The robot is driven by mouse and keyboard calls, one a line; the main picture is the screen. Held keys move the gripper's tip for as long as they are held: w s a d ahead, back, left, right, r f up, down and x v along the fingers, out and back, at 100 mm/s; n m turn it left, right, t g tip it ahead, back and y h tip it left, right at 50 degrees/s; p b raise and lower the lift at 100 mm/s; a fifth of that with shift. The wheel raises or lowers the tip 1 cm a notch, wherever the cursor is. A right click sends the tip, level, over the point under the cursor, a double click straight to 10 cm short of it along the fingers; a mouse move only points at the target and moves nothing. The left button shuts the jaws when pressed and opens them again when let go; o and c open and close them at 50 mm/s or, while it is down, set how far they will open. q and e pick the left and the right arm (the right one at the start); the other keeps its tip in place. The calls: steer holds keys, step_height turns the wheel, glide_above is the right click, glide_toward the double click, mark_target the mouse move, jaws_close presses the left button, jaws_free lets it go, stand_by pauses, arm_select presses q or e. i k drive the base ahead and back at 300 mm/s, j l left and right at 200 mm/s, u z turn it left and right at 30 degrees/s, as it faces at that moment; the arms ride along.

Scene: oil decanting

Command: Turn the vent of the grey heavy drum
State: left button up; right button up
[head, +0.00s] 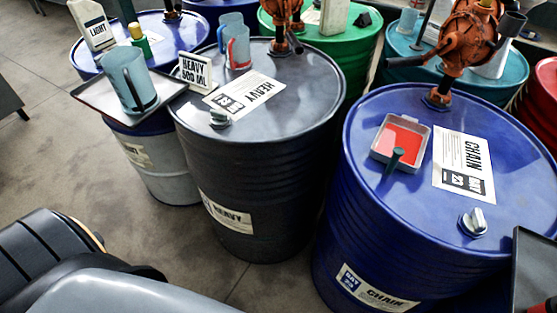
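The grey heavy drum (255,178) stands left of the middle in the head view, with a HEAVY label on its top and its side. Nothing touches the vent. A blue-grey jug (237,48) and a HEAVY 500 ML sign (194,73) are near the back left of the top, behind the vent. An orange pump (281,22) rises at its back edge. Neither of my grippers is in view.
A metal tray (98,98) with a tall jug (128,82) adjoins the drum's left side. The blue CHAIN drum (400,230) stands at right, bearing a red-bottomed tray (383,154) and its own vent (473,222). Open floor (130,225) lies at front left.

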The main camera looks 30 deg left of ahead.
mark_target(222, 118)
steer(key=u, duration=1.3)
